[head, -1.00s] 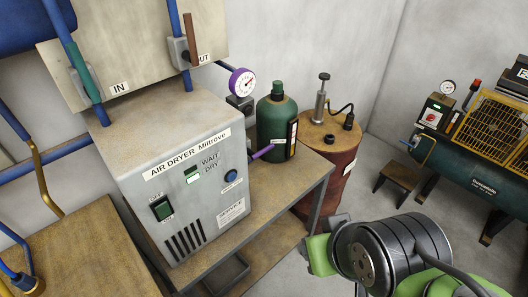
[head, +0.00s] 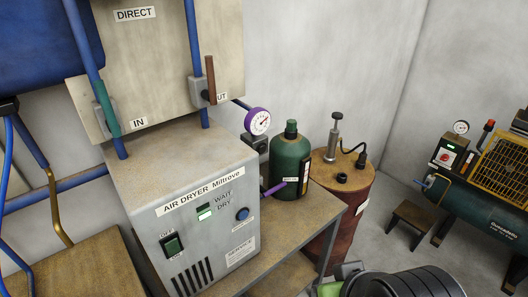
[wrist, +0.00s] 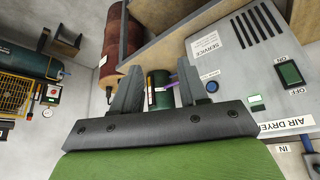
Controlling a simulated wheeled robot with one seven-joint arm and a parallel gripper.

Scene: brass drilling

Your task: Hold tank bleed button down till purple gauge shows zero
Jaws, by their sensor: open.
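The purple-rimmed gauge (head: 257,121) stands behind the air dryer (head: 150,190); its needle points to the upper right, and its numbers are too small to read. A round blue button (head: 242,213) is on the dryer's front, with a small unreadable label below. The button also shows in the wrist view (wrist: 212,86), just right of my gripper. My gripper (wrist: 156,70) is open and empty, its two fingers apart, with the green bottle (wrist: 159,90) visible beyond them. It does not appear to touch the button.
The green bottle (head: 290,160) stands right of the dryer, with a purple tube (head: 274,188) between them. A rusty drum (head: 335,205) is farther right. A green power switch (head: 172,244) is on the dryer's front. A stool (head: 412,220) and compressor stand across open floor.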

